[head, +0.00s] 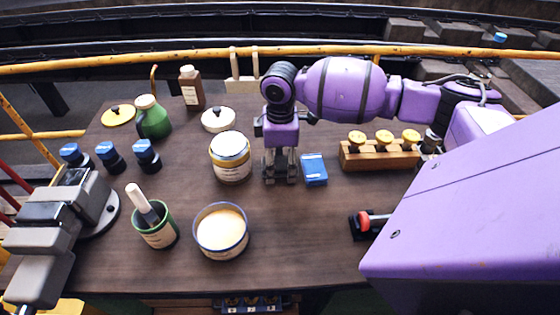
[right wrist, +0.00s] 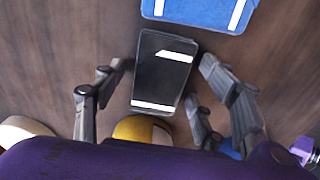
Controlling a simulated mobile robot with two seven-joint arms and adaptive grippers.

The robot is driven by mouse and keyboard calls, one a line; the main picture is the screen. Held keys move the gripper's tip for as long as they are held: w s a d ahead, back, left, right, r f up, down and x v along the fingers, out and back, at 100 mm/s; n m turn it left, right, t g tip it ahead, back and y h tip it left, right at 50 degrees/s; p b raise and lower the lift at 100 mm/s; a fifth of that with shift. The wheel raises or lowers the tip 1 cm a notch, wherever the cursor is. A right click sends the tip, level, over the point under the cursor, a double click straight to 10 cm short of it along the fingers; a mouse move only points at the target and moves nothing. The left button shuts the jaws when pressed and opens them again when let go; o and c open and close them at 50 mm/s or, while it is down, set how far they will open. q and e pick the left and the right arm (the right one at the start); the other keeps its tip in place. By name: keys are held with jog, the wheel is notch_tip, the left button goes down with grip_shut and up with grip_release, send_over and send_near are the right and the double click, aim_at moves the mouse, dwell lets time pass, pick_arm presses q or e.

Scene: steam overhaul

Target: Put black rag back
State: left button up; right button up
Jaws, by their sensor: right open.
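The black rag (right wrist: 162,75) is a dark folded block with white bands. It lies on the wooden table between the spread fingers of my right gripper (right wrist: 165,100) in the right wrist view. Both sides of the rag show a gap to the fingers. In the head view my right gripper (head: 280,178) points down at the table and hides most or all of the black rag. A blue folded rag (head: 313,169) lies just right of the gripper; it also shows at the top of the right wrist view (right wrist: 205,8). My left gripper is not in view.
A yellow-banded tin (head: 230,162) stands close left of the gripper. A wooden block with yellow knobs (head: 382,157) is to the right. An open cream-filled tin (head: 221,232), a green brush pot (head: 158,236) and a grey vise-like device (head: 85,200) stand nearer. The table's front middle is clear.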

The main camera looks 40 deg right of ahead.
aim_at(280, 163)
jog(key=shift+r, duration=0.1)
notch_tip(280, 163, up, 12)
jog(key=shift+p, duration=0.3)
jog(key=shift+r, duration=0.15)
dwell(0.9)
